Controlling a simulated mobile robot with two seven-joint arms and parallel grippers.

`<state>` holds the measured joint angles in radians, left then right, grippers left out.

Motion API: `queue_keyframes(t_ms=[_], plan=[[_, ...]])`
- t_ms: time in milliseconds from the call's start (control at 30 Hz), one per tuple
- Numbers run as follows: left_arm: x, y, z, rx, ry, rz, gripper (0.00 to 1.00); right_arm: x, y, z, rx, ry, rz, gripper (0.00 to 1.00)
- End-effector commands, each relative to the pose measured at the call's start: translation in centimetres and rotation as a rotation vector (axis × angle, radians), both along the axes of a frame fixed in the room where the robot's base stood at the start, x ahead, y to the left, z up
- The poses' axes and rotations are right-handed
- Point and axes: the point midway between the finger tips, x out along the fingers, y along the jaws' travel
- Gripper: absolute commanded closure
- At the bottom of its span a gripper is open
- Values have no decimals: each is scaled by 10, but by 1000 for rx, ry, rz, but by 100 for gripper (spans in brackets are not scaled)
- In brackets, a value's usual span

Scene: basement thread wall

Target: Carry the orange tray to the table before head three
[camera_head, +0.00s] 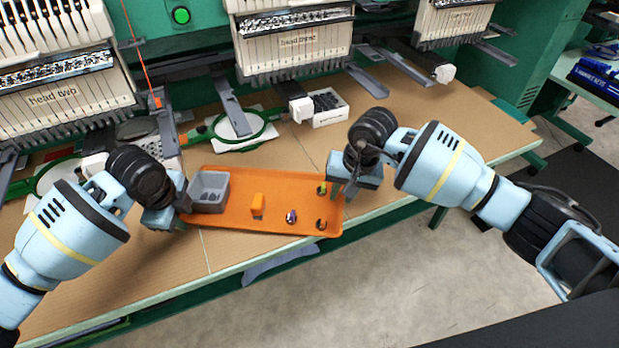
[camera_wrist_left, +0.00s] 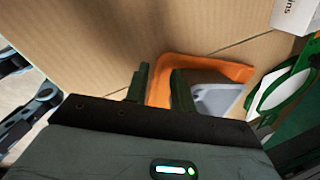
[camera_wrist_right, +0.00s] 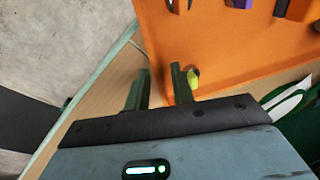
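The orange tray (camera_head: 232,224) is on the brown table, at its front edge, in front of and slightly left of head three (camera_head: 295,45). It holds a grey bin (camera_head: 208,192), an orange block (camera_head: 257,205) and several small items. My left gripper (camera_head: 180,208) is at the tray's left end; in the left wrist view its fingers (camera_wrist_left: 160,88) stand apart, with orange rim showing between them. My right gripper (camera_head: 345,182) is at the right end; in the right wrist view its fingers (camera_wrist_right: 158,88) stand apart, with the tray edge (camera_wrist_right: 165,85) near the inner finger. Whether either touches the rim is unclear.
Head two (camera_head: 55,95) stands at the left. Green hoops (camera_head: 240,128) and a white box of dark pieces (camera_head: 325,108) lie behind the tray. The table is clear to the right (camera_head: 440,115) of my right gripper. Floor (camera_head: 390,280) lies in front.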

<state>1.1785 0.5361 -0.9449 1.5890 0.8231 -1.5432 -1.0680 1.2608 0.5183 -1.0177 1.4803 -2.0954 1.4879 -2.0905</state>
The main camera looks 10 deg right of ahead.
Motion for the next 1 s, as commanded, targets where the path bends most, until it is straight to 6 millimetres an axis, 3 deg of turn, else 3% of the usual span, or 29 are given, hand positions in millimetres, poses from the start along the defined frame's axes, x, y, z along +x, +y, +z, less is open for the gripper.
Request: queue_keyframes(t_ms=[167,600,800,1000], plan=[[-3,1,17,-2,-3,0,75,0,0,0,0,0,0,76],[-22,5,96,-1,-4,-1,75,0,0,0,0,0,0,76],[-27,6,113,-1,-2,0,75,0,0,0,0,0,0,76],[-28,6,116,0,-1,0,75,0,0,0,0,0,0,76]])
